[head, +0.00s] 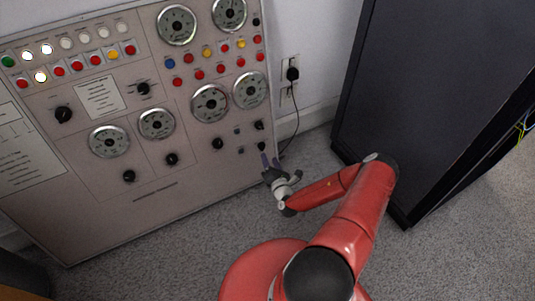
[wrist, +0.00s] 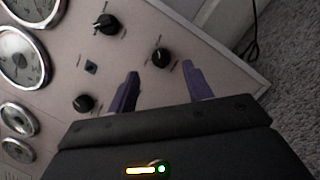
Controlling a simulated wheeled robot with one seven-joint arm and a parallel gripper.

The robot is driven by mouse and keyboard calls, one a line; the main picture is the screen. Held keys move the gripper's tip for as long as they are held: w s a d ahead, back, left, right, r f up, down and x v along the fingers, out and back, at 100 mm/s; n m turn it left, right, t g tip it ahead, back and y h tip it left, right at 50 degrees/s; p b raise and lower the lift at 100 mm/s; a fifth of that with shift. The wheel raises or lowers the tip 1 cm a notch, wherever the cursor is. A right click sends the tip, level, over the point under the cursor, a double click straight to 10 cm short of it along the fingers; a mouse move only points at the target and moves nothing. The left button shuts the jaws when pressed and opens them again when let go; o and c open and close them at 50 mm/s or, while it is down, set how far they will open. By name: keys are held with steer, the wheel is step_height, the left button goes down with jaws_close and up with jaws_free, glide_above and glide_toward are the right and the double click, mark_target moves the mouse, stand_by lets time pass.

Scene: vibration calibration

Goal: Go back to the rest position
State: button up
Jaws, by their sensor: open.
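My gripper (head: 270,162) is open and empty, in front of the lower right corner of the control panel (head: 205,168). In the wrist view its two purple fingers (wrist: 162,90) point at the panel face, spread apart. A black knob (wrist: 161,57) shows between and beyond the fingertips. The fingers do not appear to hold it, but I cannot tell the exact gap. My red arm reaches from the bottom of the head view towards the panel.
A large dark cabinet (head: 424,75) stands to the right of my arm. A wall outlet (head: 290,75) has a black plug and cable hanging down between panel and cabinet. Grey carpet (head: 170,255) lies free in front of the panel. Dials, buttons and lit lamps cover the panel.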

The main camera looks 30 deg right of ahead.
steer(key=shift+s+a, duration=0.1)
steer(key=shift+s, duration=0.6)
